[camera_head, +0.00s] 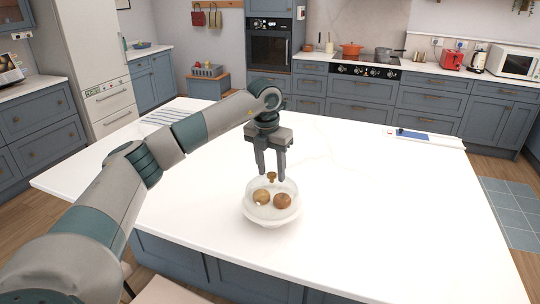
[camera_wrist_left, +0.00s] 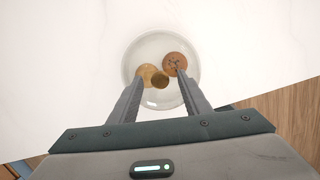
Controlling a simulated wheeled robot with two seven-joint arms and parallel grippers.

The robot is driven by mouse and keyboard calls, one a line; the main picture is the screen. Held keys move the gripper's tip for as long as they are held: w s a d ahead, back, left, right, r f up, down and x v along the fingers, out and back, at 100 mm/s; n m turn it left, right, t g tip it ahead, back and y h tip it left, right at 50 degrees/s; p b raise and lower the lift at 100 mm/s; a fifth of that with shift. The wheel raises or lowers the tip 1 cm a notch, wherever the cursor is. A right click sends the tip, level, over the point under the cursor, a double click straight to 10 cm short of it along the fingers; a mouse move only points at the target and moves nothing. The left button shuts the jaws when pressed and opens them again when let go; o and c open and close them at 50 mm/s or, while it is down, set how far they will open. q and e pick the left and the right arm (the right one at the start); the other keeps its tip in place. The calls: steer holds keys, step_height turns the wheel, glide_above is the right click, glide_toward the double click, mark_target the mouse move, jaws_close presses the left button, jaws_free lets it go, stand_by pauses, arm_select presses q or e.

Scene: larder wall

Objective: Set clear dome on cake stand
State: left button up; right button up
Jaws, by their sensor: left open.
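The clear dome (camera_head: 289,188) sits over the white cake stand (camera_head: 270,222) on the white island, with two round brown baked items (camera_head: 261,198) visible through it. The dome has a small brown knob (camera_head: 271,176) on top. My left gripper (camera_head: 271,178) points down above the dome, its fingers open on either side of the knob. In the left wrist view the dome (camera_wrist_left: 150,48) and knob (camera_wrist_left: 160,82) lie between and just beyond the open fingers (camera_wrist_left: 155,77). Contact with the knob cannot be told. My right gripper is not in view.
The white island top (camera_head: 390,220) is broad and mostly clear around the stand. A striped cloth (camera_head: 166,117) lies at the back left. A white board with a blue item (camera_head: 412,135) lies at the back right. The island's front edge is close to the stand.

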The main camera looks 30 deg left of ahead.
arm_select(q)
step_height(320, 180, up, 17)
steer(key=s+b, duration=0.2)
steer(key=b, duration=0.1)
steer(key=shift+s, duration=0.3)
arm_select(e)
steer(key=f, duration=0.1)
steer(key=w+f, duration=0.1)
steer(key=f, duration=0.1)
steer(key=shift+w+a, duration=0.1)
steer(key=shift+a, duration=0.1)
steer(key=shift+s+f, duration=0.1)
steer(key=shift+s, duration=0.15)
arm_select(q)
steer(key=shift+r, duration=0.15)
